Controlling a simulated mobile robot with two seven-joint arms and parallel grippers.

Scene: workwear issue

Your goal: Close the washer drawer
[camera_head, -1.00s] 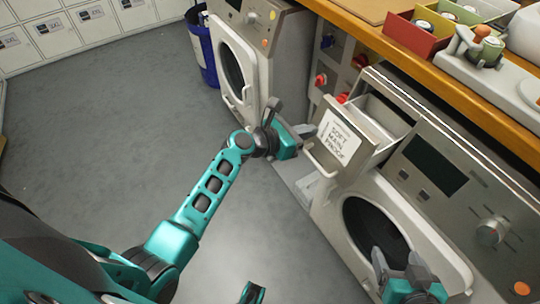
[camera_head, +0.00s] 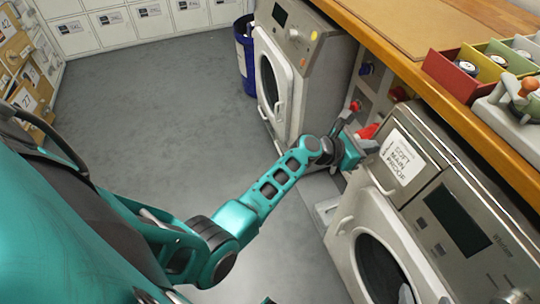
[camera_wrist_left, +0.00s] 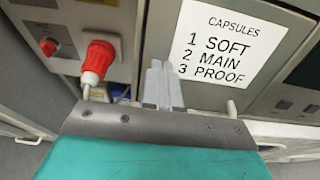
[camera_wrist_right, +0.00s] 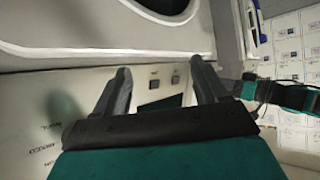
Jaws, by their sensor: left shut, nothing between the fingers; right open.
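The washer (camera_head: 352,216) stands at the right in the head view. Its drawer (camera_head: 402,158) has a white label reading SOFT, MAIN, PROOF, and its front looks about flush with the panel; no open tray shows. A pale handle (camera_head: 379,180) is below the label. My left gripper (camera_head: 364,145) is shut and empty at the drawer's left edge. In the left wrist view its fingers (camera_wrist_left: 162,86) stand against or just before the drawer front, left of the label (camera_wrist_left: 228,45); contact is unclear. My right gripper (camera_wrist_right: 163,82) is open and empty near the washer.
A second machine (camera_head: 318,85) stands further left, with a blue cylinder (camera_head: 244,55) beyond it. A red connector (camera_wrist_left: 98,62) is close to the left fingers. A wooden worktop (camera_head: 440,70) with coloured bins (camera_head: 458,75) runs above. The grey floor (camera_head: 150,110) at left is clear.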

